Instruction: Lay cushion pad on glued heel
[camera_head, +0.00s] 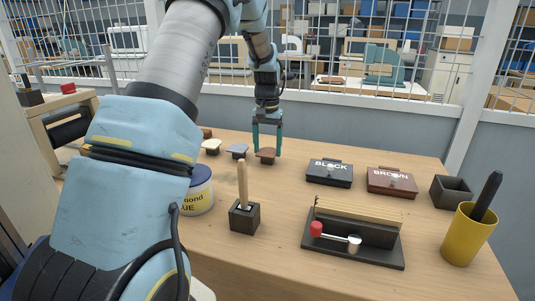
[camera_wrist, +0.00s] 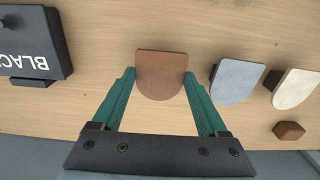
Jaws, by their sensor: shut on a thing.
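My gripper (camera_head: 267,150) points down at the far side of the table. Its green fingers are shut on a brown D-shaped pad (camera_wrist: 162,75), one finger at each side; it also shows in the head view (camera_head: 265,154). I cannot tell whether the pad touches the table. A grey D-shaped pad (camera_wrist: 236,82) and a cream D-shaped pad (camera_wrist: 294,88) lie beside it, to the left in the head view. A small brown faceted block (camera_wrist: 289,130) is near the cream pad. I cannot tell which piece is the glued heel.
A glue jar (camera_head: 196,196) stands partly behind my arm. A dark block (camera_head: 244,218) holds a wooden stick. A dark rack (camera_head: 356,232), black box (camera_head: 329,175), brown box (camera_head: 391,183), open dark bin (camera_head: 451,191) and yellow cup (camera_head: 467,236) stand right. Table between pads and boxes is clear.

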